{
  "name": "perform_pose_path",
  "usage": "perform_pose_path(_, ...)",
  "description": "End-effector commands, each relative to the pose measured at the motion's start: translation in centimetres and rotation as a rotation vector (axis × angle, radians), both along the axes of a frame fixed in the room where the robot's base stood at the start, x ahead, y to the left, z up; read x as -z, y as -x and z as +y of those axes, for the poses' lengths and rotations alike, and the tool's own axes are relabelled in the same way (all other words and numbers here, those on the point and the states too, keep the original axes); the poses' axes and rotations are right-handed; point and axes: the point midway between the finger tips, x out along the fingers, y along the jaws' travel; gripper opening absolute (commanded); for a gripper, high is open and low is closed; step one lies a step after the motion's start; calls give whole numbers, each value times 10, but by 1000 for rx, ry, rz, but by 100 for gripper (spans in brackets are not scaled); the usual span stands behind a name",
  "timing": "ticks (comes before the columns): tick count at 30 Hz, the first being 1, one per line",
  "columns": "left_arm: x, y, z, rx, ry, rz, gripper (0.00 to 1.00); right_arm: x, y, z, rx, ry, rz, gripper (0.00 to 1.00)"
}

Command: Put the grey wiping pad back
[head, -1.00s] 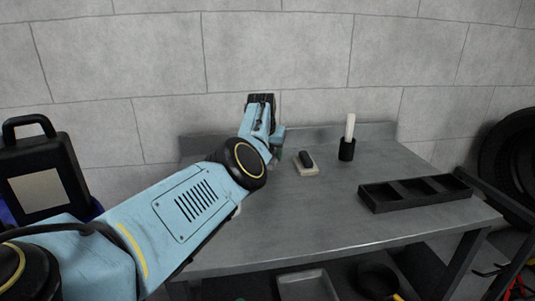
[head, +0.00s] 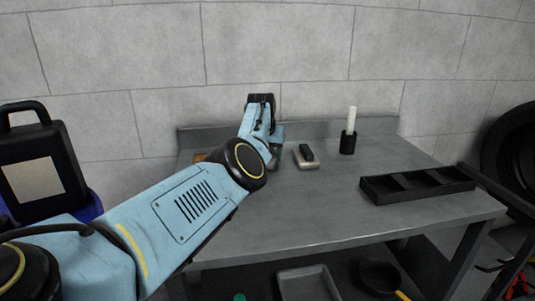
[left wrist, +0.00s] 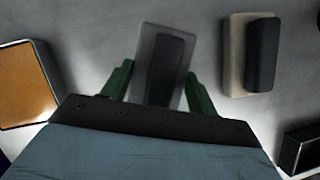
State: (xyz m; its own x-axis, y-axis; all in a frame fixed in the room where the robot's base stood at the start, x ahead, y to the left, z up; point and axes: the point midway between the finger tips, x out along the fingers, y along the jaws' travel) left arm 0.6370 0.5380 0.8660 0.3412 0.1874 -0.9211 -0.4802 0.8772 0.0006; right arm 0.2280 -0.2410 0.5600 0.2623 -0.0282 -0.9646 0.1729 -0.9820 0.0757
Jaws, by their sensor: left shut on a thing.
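The grey wiping pad (left wrist: 148,98), a flat grey block with a dark grip on top, is between the green fingers of my left gripper (left wrist: 159,72) in the left wrist view. The fingers are shut on it. In the head view my left gripper (head: 276,150) is over the back of the bench, mostly hidden by its own arm. I cannot tell whether the pad touches the bench. A cream pad (head: 306,164) with a dark grip lies just right of it; it also shows in the left wrist view (left wrist: 235,60). My right gripper is not in view.
The grey bench (head: 330,215) is clear at centre and front. A black cup (head: 347,146) with a white stick stands at the back, and a black three-part tray (head: 415,185) at the right. An orange-topped item (left wrist: 25,85) lies left of my gripper.

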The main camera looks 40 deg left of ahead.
Motion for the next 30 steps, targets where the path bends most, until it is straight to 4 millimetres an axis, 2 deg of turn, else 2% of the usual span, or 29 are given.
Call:
perform_pose_path(27, 13, 0, 0, 0, 0, 1, 30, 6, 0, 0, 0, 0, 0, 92)
perform_pose_path(28, 13, 0, 0, 0, 0, 0, 62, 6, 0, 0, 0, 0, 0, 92)
perform_pose_path(30, 12, 0, 0, 0, 0, 0, 71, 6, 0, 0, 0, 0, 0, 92)
